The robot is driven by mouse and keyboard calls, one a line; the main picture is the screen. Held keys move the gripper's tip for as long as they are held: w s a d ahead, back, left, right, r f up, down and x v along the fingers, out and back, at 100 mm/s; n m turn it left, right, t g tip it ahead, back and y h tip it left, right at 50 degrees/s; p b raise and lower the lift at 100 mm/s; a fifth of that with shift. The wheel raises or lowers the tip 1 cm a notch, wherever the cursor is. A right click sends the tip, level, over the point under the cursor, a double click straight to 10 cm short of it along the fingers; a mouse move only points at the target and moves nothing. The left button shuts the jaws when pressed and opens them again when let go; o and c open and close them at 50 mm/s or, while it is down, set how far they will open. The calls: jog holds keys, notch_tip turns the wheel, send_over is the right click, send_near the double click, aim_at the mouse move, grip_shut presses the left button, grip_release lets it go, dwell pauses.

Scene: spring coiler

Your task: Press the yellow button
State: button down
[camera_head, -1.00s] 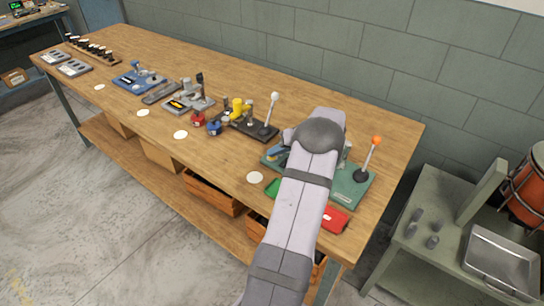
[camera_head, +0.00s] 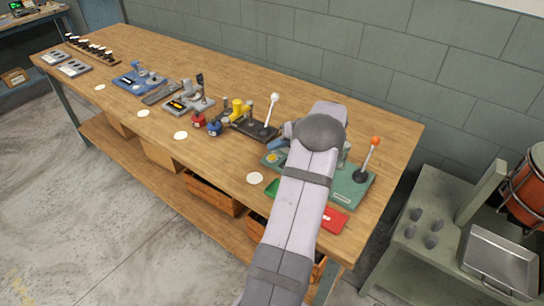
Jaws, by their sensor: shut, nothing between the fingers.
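The yellow button (camera_head: 272,157) is a small yellow round spot on the left end of the green machine base (camera_head: 350,190). My grey arm crosses in front of the middle of this machine and hides much of it. My gripper (camera_head: 277,146) shows as a small blue-grey end left of the arm's dark joint, just above and behind the button in the picture. It looks shut and empty. The button shows clear of it; the exact height between them cannot be told.
A lever with an orange knob (camera_head: 375,141) stands on the machine's right end. A white-knobbed lever (camera_head: 270,112) and a yellow device (camera_head: 240,107) stand left.

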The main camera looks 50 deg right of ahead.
aim_at(275, 158)
jog(key=shift+r+p, duration=0.6)
jog(key=shift+r, duration=1.35)
jog(key=w+a+n+g+y, duration=0.1)
jog(key=w+a+g, duration=0.2)
jog(key=a, duration=1)
jog(key=w+a+n+g+y, duration=0.1)
jog(key=w+a+n+g, duration=0.15)
jog(key=a, duration=1.05)
jog(key=s+a+f+n+g+h, duration=0.1)
jog(key=s+a+n+g, duration=0.1)
jog(key=s+a, duration=0.6)
jog(key=s+a+f+n+g+h, duration=0.1)
jog(key=s+a+n+h, duration=0.1)
jog(key=s+a, duration=0.6)
jog(key=a, duration=0.6)
jog(key=shift+s+a+f+g, duration=0.15)
jog(key=shift+f+g, duration=0.05)
jog(key=shift+g, duration=0.15)
